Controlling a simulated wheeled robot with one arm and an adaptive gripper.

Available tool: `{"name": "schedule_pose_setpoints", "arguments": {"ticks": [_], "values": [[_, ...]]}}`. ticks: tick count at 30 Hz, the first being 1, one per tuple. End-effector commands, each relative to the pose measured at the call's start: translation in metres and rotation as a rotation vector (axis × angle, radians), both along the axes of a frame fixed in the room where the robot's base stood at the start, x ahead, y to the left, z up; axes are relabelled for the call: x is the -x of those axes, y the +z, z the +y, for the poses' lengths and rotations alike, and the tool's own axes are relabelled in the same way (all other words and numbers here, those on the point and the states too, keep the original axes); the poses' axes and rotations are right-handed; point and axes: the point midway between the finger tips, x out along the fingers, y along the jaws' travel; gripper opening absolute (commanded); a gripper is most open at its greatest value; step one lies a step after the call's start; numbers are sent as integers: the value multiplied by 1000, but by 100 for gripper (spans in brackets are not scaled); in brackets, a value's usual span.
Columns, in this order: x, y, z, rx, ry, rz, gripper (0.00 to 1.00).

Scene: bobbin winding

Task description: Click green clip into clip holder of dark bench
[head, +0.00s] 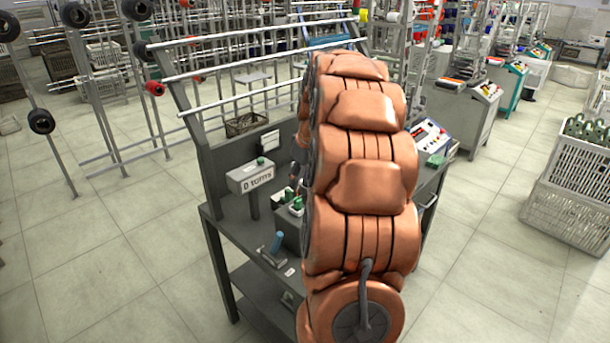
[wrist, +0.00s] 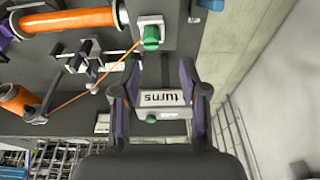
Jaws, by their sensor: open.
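The dark bench (head: 238,214) stands in the middle of the head view. In the wrist view, a green piece (wrist: 151,37) sits on a small white block (wrist: 150,20) on the bench. An orange thread (wrist: 115,63) runs up to it. I cannot tell whether this is the clip in its holder. Small green parts (head: 297,203) also show on the bench beside my arm in the head view. My gripper (wrist: 160,75) is open, its fingers spread wide with nothing held between them. The arm hides the gripper and part of the bench in the head view.
A grey counter box (head: 250,176) marked "turns", with a green button, stands on the bench; it shows between my finger bases in the wrist view (wrist: 163,99). An orange roll (wrist: 75,22) and metal guides (wrist: 88,62) lie left. Crates (head: 575,205) stand right.

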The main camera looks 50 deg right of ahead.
Motion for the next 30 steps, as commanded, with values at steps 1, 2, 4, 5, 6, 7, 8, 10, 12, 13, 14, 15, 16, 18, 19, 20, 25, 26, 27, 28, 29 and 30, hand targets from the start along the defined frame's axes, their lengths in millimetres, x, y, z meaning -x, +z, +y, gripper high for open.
{"name": "schedule_pose_setpoints", "arguments": {"ticks": [1,2,4,5,6,7,8,10,12,13,14,15,16,18,19,20,25,26,27,28,29,30], "values": [[0,0,-8,4,-3,-5,44],[0,0,-11,6,-4,-7,44],[0,0,-14,9,-4,-10,44],[0,-1,-15,10,-5,-10,44],[0,-2,-15,10,-5,-10,44],[0,-3,-15,10,-3,-10,44],[-1,-4,-15,10,-3,-10,44],[-2,-7,-15,10,-3,-10,44],[-3,-12,-14,8,-4,-9,44],[-3,-14,-14,7,-4,-8,44],[-4,-17,-14,7,-4,-8,44],[-4,-20,-14,7,-3,-7,44],[-5,-23,-14,7,-3,-6,44],[-6,-30,-14,7,-3,-5,44],[-7,-33,-14,7,-3,-5,44],[-8,-36,-14,8,-2,-6,44],[-13,-55,-14,8,-2,-7,44],[-14,-59,-14,8,-2,-8,44],[-15,-63,-14,8,-2,-8,44],[-16,-66,-14,8,-2,-8,44],[-17,-69,-14,8,-2,-8,44],[-17,-73,-14,8,-2,-8,44]]}}
